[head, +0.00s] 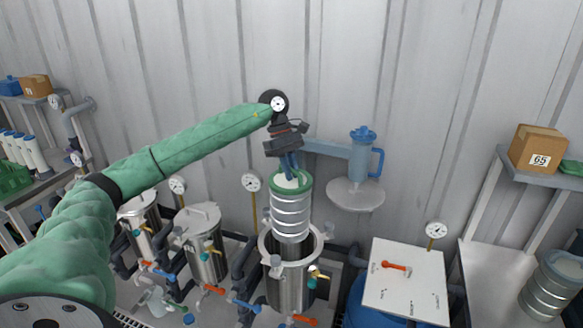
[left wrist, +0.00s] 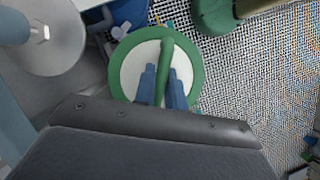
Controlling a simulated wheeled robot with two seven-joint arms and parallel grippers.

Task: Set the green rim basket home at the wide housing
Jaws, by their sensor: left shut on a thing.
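The green rim basket (head: 291,212) is a pale banded cylinder with a green rim, hanging roughly upright. My left gripper (head: 289,164) is above it, shut on its green handle bar; in the left wrist view the blue fingers (left wrist: 162,88) lie on both sides of the bar, over the green rim (left wrist: 118,70). The wide housing (head: 287,290) is an open steel vessel directly below. The basket's lower end overlaps the housing mouth in the head view; I cannot tell whether it has entered. My right gripper is not in view.
Two lidded steel housings (head: 202,240) stand left, with valves and pipes around them. A white board with a red handle (head: 405,280) is at right. A blue jug (head: 363,155) is at the wall above a round plate (head: 356,194). A shelf holds a cardboard box (head: 538,149).

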